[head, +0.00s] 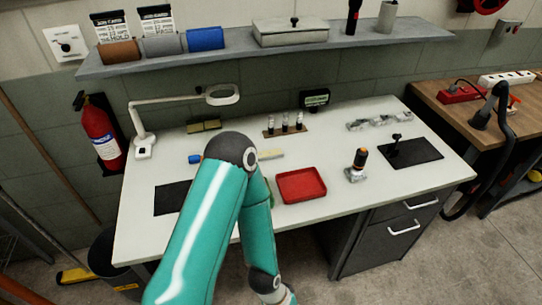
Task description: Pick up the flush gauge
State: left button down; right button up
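I cannot tell for sure which thing is the flush gauge. A small black device (395,143) stands on a dark mat (415,153) at the right of the white worktable (330,218). A small upright tool with a grey metal base and an orange-ringed dark top (357,164) stands left of that mat. One teal arm of mine rises from the bottom, bends at a dark elbow in front of the table and drops to the bottom edge. Its gripper is outside the picture. My other gripper does not show either.
A red tray (301,185) lies at the table's front middle. A white lamp (145,140) stands at the left, and a small rack (284,127) at the back. A shelf (260,60) hangs above. My arm hides part of the table's left half. The table's front right is clear.

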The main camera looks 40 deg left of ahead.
aim_at(358, 164)
jog(key=u, duration=1.5)
jog(key=i, duration=0.1)
jog(key=z, duration=2.6)
jog(key=k, duration=1.1)
jog(key=u, duration=0.6)
jog(key=i, duration=1)
